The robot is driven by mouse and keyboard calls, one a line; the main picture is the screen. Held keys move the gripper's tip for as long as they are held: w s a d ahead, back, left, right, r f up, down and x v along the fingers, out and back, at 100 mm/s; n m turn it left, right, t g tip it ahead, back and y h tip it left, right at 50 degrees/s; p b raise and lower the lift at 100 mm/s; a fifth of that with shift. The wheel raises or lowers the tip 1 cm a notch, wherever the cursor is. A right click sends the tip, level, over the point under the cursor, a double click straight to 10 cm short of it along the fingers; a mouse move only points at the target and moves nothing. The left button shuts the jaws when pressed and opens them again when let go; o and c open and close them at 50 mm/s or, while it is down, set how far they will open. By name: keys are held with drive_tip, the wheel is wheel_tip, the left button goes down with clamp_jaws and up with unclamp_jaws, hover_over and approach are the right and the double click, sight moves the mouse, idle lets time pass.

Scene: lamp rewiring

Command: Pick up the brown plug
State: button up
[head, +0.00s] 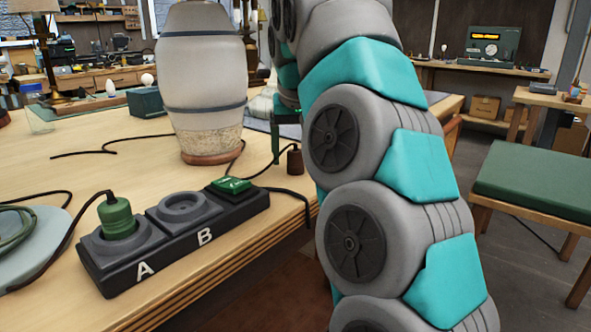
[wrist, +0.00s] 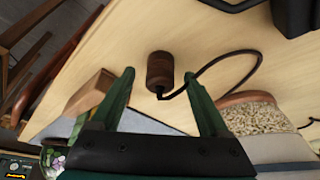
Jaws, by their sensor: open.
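The brown plug (head: 295,160) is on the wooden table near its right edge, right of the lamp base, in the head view. In the wrist view the brown plug (wrist: 160,69) appears between the fingertips, with a black cord curving off to the right. My gripper (wrist: 160,76) is open, one green finger to each side of the plug in the picture. I cannot tell whether either finger touches it. In the head view one green finger shows left of the plug, and my arm hides much of the gripper.
A black power strip (head: 184,240) marked A and B lies along the table's front edge, with a green plug (head: 117,217) in socket A. A large lamp base (head: 203,85) stands left of my gripper. A wooden block (wrist: 89,94) shows left of the fingers. A green-cushioned stool (head: 535,180) stands right.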

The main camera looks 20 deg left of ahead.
drive_tip(key=shift+w+a+f, duration=0.1)
drive_tip(key=shift+w+f, duration=0.15)
drive_tip(key=shift+f, duration=0.3)
clamp_jaws()
idle(0.4)
